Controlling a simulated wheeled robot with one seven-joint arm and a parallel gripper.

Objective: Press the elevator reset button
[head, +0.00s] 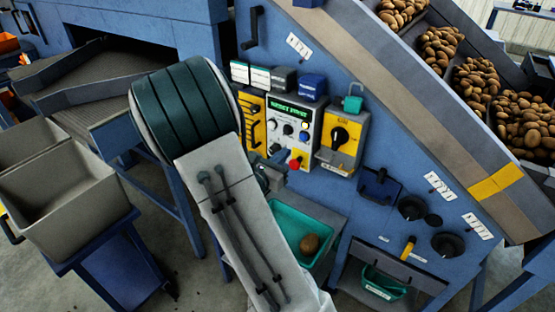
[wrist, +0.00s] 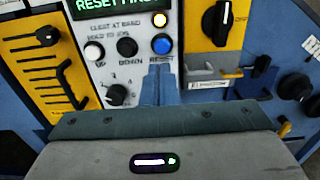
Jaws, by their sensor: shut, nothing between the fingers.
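The control panel (head: 313,117) has a lit green display (head: 291,113); in the wrist view the display (wrist: 121,5) reads "RESET FIRST", its top cut off. Below it are a white button (wrist: 94,51), a black button (wrist: 127,46) and a blue button (wrist: 162,44). A "RESET" label, partly covered by my fingers, lies under the blue button. I cannot tell the gap to the panel. My arm partly hides the panel's lower left in the head view.
A black rotary switch on yellow (head: 340,138) is right of the panel. A red knob (head: 295,163) sits low on the panel. A teal tray (head: 288,222) with one potato lies below. A black selector knob (wrist: 117,94) is left of my fingers.

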